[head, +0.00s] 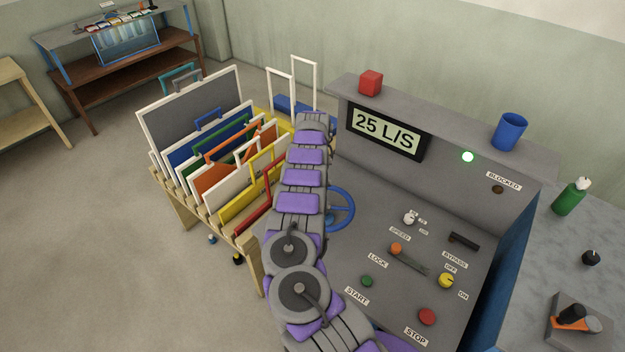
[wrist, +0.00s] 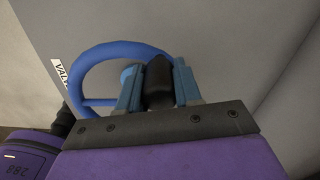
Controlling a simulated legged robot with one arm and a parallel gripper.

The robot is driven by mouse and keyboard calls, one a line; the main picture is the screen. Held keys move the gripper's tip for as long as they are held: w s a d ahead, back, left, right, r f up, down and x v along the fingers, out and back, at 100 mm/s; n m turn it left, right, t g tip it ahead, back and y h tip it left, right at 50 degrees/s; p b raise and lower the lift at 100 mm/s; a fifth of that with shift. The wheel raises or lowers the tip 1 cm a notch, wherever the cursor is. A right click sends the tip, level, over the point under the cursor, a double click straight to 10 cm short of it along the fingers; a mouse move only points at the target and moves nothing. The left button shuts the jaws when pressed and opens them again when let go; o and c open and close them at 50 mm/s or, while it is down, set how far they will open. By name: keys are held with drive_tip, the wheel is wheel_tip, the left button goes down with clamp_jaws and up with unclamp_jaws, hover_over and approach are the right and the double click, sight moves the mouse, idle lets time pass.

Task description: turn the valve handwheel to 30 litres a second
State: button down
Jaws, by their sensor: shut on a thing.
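The blue valve handwheel (head: 351,209) is on the console, partly hidden behind my arm in the head view. In the wrist view its round rim (wrist: 88,68) and a spoke show on the left. My gripper (wrist: 155,82) has its two blue-grey fingers on either side of the wheel's black grip (wrist: 157,76), shut on it. The gripper's fingers cannot be made out in the head view. The display (head: 386,133) on the upright panel reads 25 L/S.
A green lamp (head: 467,157) is lit beside the display. A red cube (head: 371,82) and a blue cup (head: 510,131) stand on the console's top ledge. Start (head: 367,281) and stop (head: 427,316) buttons lie right of my arm. A rack of coloured boards (head: 190,110) stands left.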

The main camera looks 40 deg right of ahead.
drive_tip(key=shift+d, duration=0.2)
drive_tip(key=c, duration=0.8)
unclamp_jaws()
drive_tip(key=shift+d, duration=0.1)
drive_tip(key=shift+r, duration=0.2)
wheel_tip(320, 180, up, 17)
drive_tip(key=shift+d+f+p, duration=0.1)
drive_tip(key=shift+f+p, duration=0.05)
drive_tip(key=shift+p, duration=0.15)
drive_tip(key=shift+w, duration=0.1)
